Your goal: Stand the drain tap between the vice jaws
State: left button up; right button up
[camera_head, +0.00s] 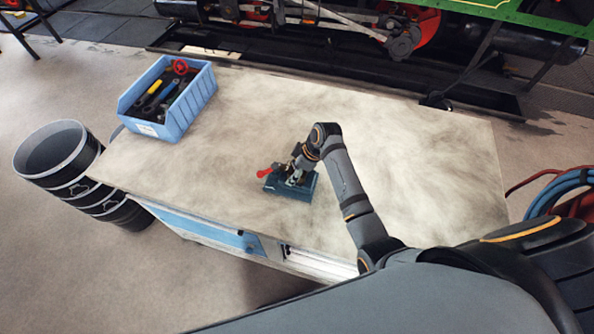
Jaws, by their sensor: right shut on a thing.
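The vice (303,193) is a dark blue-teal block on the worktop, left of the table's middle. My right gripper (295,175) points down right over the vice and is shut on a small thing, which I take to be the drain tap. A red lever (264,173) sticks out to the left of the gripper and seems to belong to the tap. The gripper hides most of the tap and the vice jaws, so I cannot tell whether the tap stands between them or touches them. My left gripper is out of view.
A blue bin (174,122) with tools and a red handwheel stands at the worktop's back left corner. The pale worktop (420,150) is clear to the right. Black bins (52,155) stand on the floor at left. Coiled hoses (565,190) lie at right.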

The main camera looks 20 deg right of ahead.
jog(key=shift+s+a+f, duration=0.1)
jog(key=shift+a+f, duration=0.15)
jog(key=shift+a, duration=0.15)
dwell(0.4)
jog(key=o, duration=1.8)
jog(key=shift+w+a+f, duration=0.15)
jog(key=shift+w, duration=0.15)
jog(key=shift+o, duration=0.3)
jog(key=shift+w, duration=0.1)
jog(key=shift+a, duration=0.1)
jog(key=shift+o, duration=1)
jog(key=shift+d, duration=0.25)
